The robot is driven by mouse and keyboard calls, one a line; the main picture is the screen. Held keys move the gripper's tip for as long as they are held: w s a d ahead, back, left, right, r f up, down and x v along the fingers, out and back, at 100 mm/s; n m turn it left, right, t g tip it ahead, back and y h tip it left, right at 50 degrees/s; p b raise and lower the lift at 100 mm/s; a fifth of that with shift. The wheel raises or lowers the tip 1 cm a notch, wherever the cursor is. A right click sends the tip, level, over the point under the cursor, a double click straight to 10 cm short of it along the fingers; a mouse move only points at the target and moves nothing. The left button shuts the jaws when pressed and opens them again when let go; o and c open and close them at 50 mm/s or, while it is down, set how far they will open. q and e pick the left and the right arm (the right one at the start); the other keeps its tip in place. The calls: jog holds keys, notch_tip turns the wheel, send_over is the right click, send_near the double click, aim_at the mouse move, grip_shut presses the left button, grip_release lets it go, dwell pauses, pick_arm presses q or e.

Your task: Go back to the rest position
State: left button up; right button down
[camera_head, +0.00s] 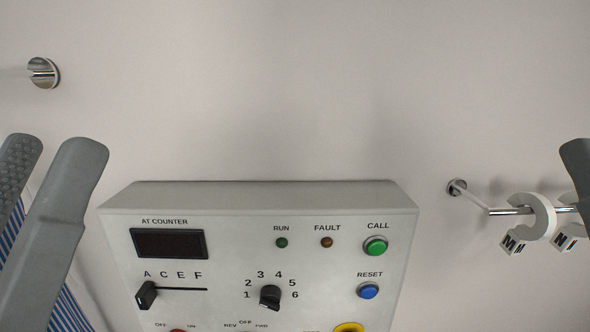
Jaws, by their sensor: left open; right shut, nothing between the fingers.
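My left gripper (52,150) shows at the left edge with its two grey fingers pointing up and apart. It is open and I see nothing held between the fingertips. Only a grey tip of my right gripper (577,165) shows at the right edge. It is shut, and I see nothing held at the visible part; the rest is out of frame.
A grey control box (230,220) with lights, knobs and buttons fills the lower middle. Blue-and-white striped cloth (65,312) hangs behind my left gripper. A chrome rail (508,211) with white size markers (541,217) is at right. A chrome wall fitting (43,73) sits upper left.

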pick_arm(q)
jog(key=a+r+n+y+p, duration=0.1)
jog(key=a+r+y+p, duration=0.1)
jog(key=r+p, duration=1.2)
jog(key=w+a+r+n+t+y+p, duration=0.1)
jog(key=r+y+p, duration=0.4)
jog(key=r+p, duration=0.9)
jog(key=shift+a+r+p, duration=0.4)
jog(key=shift+a+p, duration=0.1)
jog(key=shift+p, duration=0.1)
